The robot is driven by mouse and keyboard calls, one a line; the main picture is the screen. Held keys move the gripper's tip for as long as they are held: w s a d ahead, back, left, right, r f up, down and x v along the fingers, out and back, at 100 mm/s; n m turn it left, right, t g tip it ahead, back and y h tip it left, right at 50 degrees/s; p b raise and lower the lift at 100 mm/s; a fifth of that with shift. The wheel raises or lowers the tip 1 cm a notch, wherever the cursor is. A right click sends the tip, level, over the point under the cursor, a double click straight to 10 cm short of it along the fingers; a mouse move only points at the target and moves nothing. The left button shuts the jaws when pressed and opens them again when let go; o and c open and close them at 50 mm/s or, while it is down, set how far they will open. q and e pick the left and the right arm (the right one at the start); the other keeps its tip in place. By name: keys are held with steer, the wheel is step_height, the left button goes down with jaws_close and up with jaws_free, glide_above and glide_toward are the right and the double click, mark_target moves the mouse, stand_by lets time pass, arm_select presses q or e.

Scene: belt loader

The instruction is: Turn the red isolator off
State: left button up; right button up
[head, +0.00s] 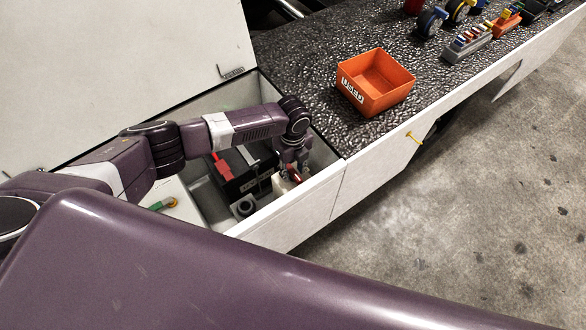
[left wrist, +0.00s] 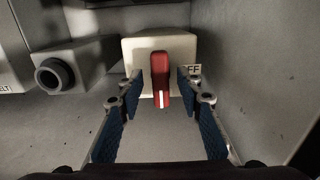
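The red isolator handle (left wrist: 160,80) is on a cream-coloured box (left wrist: 135,46) in the left wrist view. The handle points toward the camera side, with a white stripe at its lower end. A label ending in "FF" (left wrist: 193,69) shows on the right, partly hidden by a finger. My left gripper (left wrist: 161,88) is open, its blue-padded fingers on either side of the handle with gaps to it. In the head view my left gripper (head: 291,172) reaches down into the open compartment, over the isolator box (head: 281,186). My right gripper is not in view.
The compartment's front wall (head: 312,205) and back wall stand close around the arm. A black battery-like box (head: 240,178) with a red part lies left of the gripper. An orange bin (head: 376,82) sits on the textured deck. A grey socket (left wrist: 56,76) is left of the isolator.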

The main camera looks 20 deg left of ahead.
arm_select(q)
steer(key=shift+c, duration=0.6)
jaws_close()
steer(key=shift+n, duration=0.3)
steer(key=n+p, duration=0.2)
steer(key=n, duration=0.1)
steer(key=shift+d+r+n, duration=0.1)
steer(key=shift+r+n, duration=0.05)
steer(key=shift+n, duration=0.15)
steer(key=n+p, duration=0.2)
steer(key=n, duration=0.3)
steer(key=n+p, duration=0.1)
steer(key=n, duration=0.3)
steer(key=shift+n+p, duration=0.4)
steer(key=shift+w+n+p, duration=0.1)
steer(key=shift+n+p, duration=0.5)
steer(key=shift+n, duration=1.3)
